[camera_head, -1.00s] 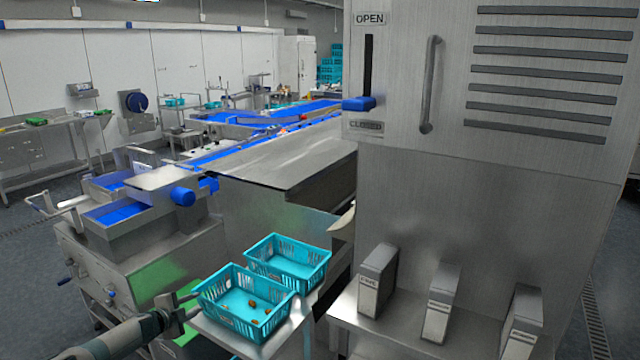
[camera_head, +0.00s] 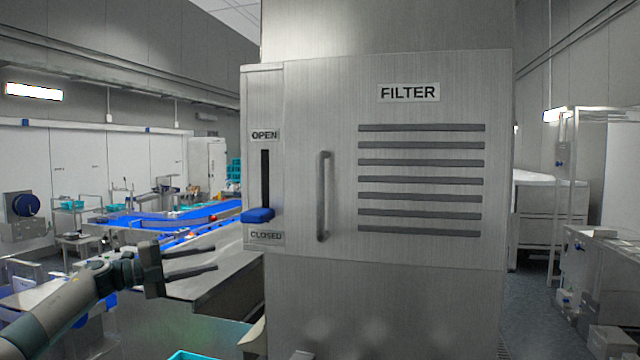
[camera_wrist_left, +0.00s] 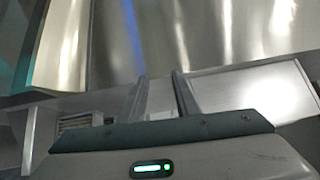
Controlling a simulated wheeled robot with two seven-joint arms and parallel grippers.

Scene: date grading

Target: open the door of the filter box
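The filter box (camera_head: 420,110) stands in the centre of the head view, a brushed steel cabinet with a FILTER label and dark vent slots. Its door has a vertical bar handle (camera_head: 323,196) and looks shut. Left of the door, a blue lever (camera_head: 257,215) sits at the bottom of its dark slot, by the CLOSED label. My left gripper (camera_head: 216,259) is left of and below the lever, apart from the box, with its two fingers spread and nothing between them. The fingers also show in the left wrist view (camera_wrist_left: 160,85). My right gripper is not in view.
A steel conveyor cover (camera_head: 215,265) and blue belts (camera_head: 170,217) lie behind my left gripper. A teal basket's rim (camera_head: 190,355) shows at the bottom edge. Right of the box there is open floor (camera_head: 535,300), then steel machinery (camera_head: 600,270).

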